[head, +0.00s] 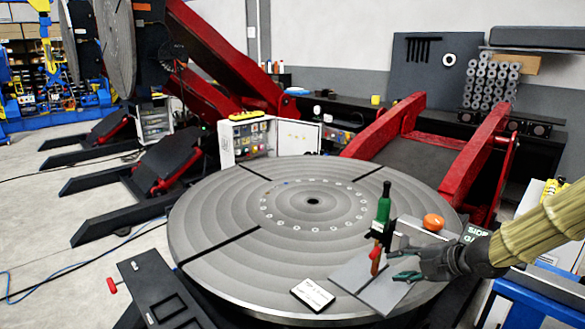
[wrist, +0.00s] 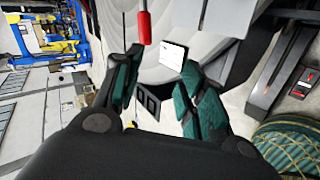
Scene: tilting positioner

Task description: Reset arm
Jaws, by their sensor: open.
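My gripper (head: 398,266) is at the right side of the round grey positioner table (head: 225,230), reaching in from the right. Its two green-padded fingers are spread in the wrist view (wrist: 160,65), with nothing held between them. A red handle (head: 375,264) stands just left of the fingers and also shows in the wrist view (wrist: 144,27). It appears apart from them. Above it is a green bottle-like part (head: 383,210) with a dark neck. Whether these two are joined is unclear. My arm hides part of the table's right edge.
Flat grey plates (head: 378,292) and a white card (head: 312,294) lie on the table near the gripper. An orange round object (head: 434,222) sits behind it. Red positioner arms (head: 385,128) rise behind the table. A control box (head: 245,138) stands at the back. The table's left half is clear.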

